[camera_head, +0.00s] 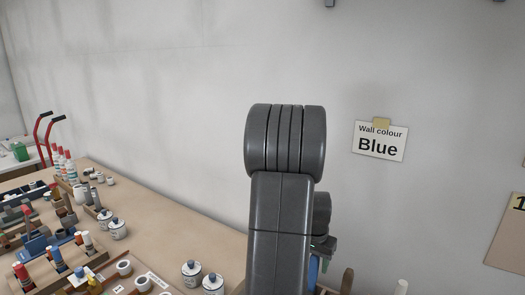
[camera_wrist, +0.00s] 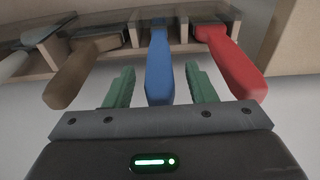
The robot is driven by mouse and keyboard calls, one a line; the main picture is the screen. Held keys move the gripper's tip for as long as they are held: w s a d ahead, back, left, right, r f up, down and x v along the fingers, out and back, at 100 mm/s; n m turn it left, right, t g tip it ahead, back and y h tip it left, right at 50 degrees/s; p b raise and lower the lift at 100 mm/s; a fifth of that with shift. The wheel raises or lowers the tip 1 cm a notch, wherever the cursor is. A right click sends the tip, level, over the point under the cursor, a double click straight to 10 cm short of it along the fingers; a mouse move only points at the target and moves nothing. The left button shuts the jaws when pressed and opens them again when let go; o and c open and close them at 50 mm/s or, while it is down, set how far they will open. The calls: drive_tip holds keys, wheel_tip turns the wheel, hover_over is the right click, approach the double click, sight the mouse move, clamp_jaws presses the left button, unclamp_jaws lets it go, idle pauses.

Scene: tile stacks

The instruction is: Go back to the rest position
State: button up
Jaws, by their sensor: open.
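In the wrist view my gripper (camera_wrist: 161,88) is open, its two green fingers standing apart. A blue handle (camera_wrist: 159,75) shows between the fingers in the picture; I cannot tell whether it touches them. A red handle (camera_wrist: 230,62) is to the right and a brown handle (camera_wrist: 84,72) to the left, all set in a wooden rack (camera_wrist: 185,25). In the head view my grey arm stands upright in the middle and hides what is behind it. My gripper's jaws are not clearly visible there.
A workbench (camera_head: 205,228) on the left holds several white pots, bottles and wooden trays. Red hand-truck handles (camera_head: 42,130) rise behind it. A sign (camera_head: 380,141) reading "Wall colour Blue" hangs on the pale wall, right of my arm. The wall area above the bench is clear.

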drive_tip(key=shift+d+f, duration=0.1)
drive_tip(key=shift+f, duration=0.85)
drive_tip(key=shift+r, duration=0.3)
drive_tip(key=shift+w, duration=0.1)
wheel_tip(320, 180, up, 13)
drive_tip(key=s+a, duration=0.1)
drive_tip(key=f, duration=0.9)
drive_tip(key=w+d+f, duration=0.1)
drive_tip(key=f, duration=0.3)
drive_tip(key=shift+f, duration=0.15)
wheel_tip(320, 180, up, 16)
drive_tip(key=p, duration=1.2)
